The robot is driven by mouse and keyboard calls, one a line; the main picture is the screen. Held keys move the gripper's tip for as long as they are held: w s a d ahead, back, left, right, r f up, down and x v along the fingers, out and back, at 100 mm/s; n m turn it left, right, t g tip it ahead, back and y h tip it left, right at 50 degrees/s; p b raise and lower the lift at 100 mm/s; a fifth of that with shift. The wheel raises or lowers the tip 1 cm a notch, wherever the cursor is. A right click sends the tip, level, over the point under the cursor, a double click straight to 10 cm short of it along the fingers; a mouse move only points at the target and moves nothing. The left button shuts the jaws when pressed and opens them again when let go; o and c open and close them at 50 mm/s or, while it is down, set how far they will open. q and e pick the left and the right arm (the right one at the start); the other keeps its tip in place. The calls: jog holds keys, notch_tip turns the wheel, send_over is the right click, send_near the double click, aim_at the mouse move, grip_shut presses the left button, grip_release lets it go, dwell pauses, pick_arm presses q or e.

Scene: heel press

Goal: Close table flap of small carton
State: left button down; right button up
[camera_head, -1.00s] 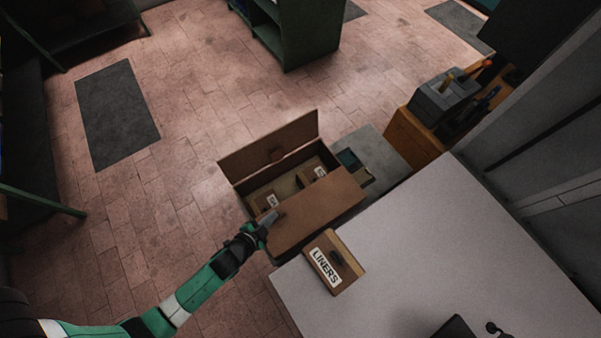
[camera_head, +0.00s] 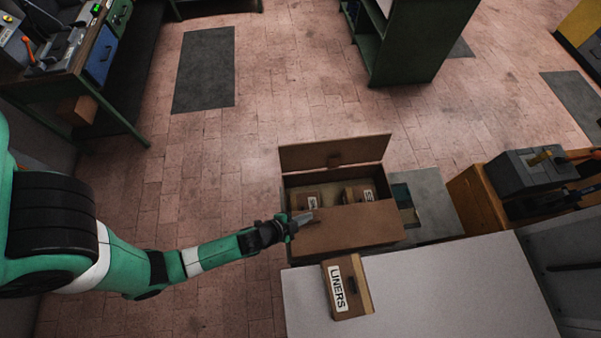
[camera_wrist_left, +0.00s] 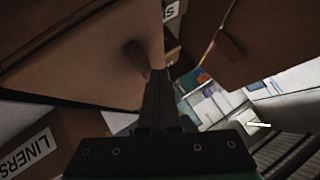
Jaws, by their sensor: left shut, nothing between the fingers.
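The open brown carton (camera_head: 285,196) stands at the table's far edge in the head view. Its near, table-side flap (camera_head: 350,232) lies over the near half of the opening. Its far flap (camera_head: 310,157) stands up. My left gripper (camera_head: 308,217) is shut and empty, with its fingertips over the left end of the near flap; I cannot tell if they touch it. In the left wrist view, the shut fingers (camera_wrist_left: 157,100) are beside a brown panel (camera_wrist_left: 85,55) that carries a dark shadow. My right gripper is not in view.
Two small labelled boxes lie inside the carton, one left (camera_head: 306,201) and one right (camera_head: 358,193). A box marked LINERS (camera_head: 345,285) sits on the pale table (camera_head: 450,290), near the carton. A grey surface (camera_head: 437,205) adjoins the carton's right. Floor left of it is clear.

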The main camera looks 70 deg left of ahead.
pick_arm(q)
jog(key=r+p, duration=0.5)
jog(key=shift+s+a+r, duration=0.1)
jog(key=shift+s+r, duration=0.1)
jog(key=shift+s, duration=0.15)
jog(key=s+a+r+p, duration=0.1)
jog(key=s+r, duration=0.4)
jog(key=s, duration=0.1)
jog(key=shift+a+r, duration=0.35)
jog(key=shift+a, duration=0.05)
